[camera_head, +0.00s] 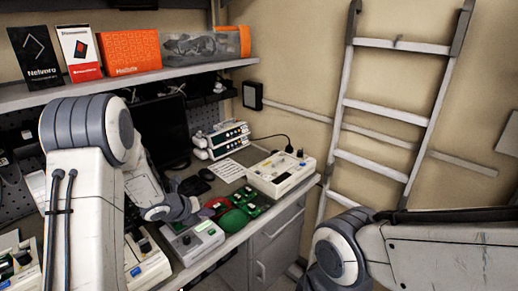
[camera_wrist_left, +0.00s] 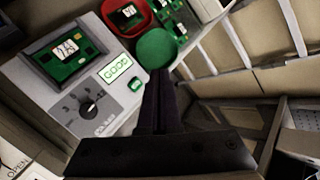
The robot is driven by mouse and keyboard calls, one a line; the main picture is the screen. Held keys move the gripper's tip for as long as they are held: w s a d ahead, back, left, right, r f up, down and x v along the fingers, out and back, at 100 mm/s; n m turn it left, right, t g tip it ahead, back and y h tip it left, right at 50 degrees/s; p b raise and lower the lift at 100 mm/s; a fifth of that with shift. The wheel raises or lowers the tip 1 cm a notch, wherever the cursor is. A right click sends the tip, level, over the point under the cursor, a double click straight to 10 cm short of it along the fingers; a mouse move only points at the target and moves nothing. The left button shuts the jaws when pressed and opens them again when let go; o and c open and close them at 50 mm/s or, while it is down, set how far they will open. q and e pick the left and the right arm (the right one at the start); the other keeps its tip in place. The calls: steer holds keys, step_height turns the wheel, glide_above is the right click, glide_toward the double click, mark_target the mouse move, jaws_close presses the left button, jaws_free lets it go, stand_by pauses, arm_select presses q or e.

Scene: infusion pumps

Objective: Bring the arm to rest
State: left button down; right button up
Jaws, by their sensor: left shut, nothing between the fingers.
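My left gripper (camera_head: 182,221) reaches over the front of the workbench, just above a grey test device (camera_head: 205,240). In the left wrist view its dark fingers (camera_wrist_left: 160,80) are together with nothing between them. They are beside the device (camera_wrist_left: 60,98), whose small screen reads "GOOD" and whose slot holds a green circuit board (camera_wrist_left: 66,50). A green dish (camera_wrist_left: 157,48) and a red dish (camera_wrist_left: 112,22) lie just beyond the fingertips. My right arm (camera_head: 345,250) is at the lower right of the head view, and its gripper is out of the frame.
A beige device (camera_head: 281,175) stands at the bench's right end, with stacked pumps (camera_head: 221,138) behind it. Several green boards (camera_head: 250,201) lie near the dishes. A shelf (camera_head: 120,86) with boxes hangs above. A ladder (camera_head: 385,100) leans against the wall.

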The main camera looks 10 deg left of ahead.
arm_select(q)
steer(key=s+d+r+n+g+y, duration=0.1)
steer(key=s+d+r+n+y, duration=0.2)
steer(key=s+d+r+n, duration=0.7)
steer(key=s+d+n+g, duration=0.3)
steer(key=s+n, duration=0.4)
steer(key=s, duration=0.5)
steer(key=s+d+n+g, duration=0.4)
steer(key=s+n, duration=0.3)
steer(key=s, duration=0.6)
steer(key=shift+s+d+r+n, duration=0.25)
steer(key=shift+s+d+n, duration=0.05)
steer(key=shift+d, duration=0.45)
steer(key=shift+a, duration=0.15)
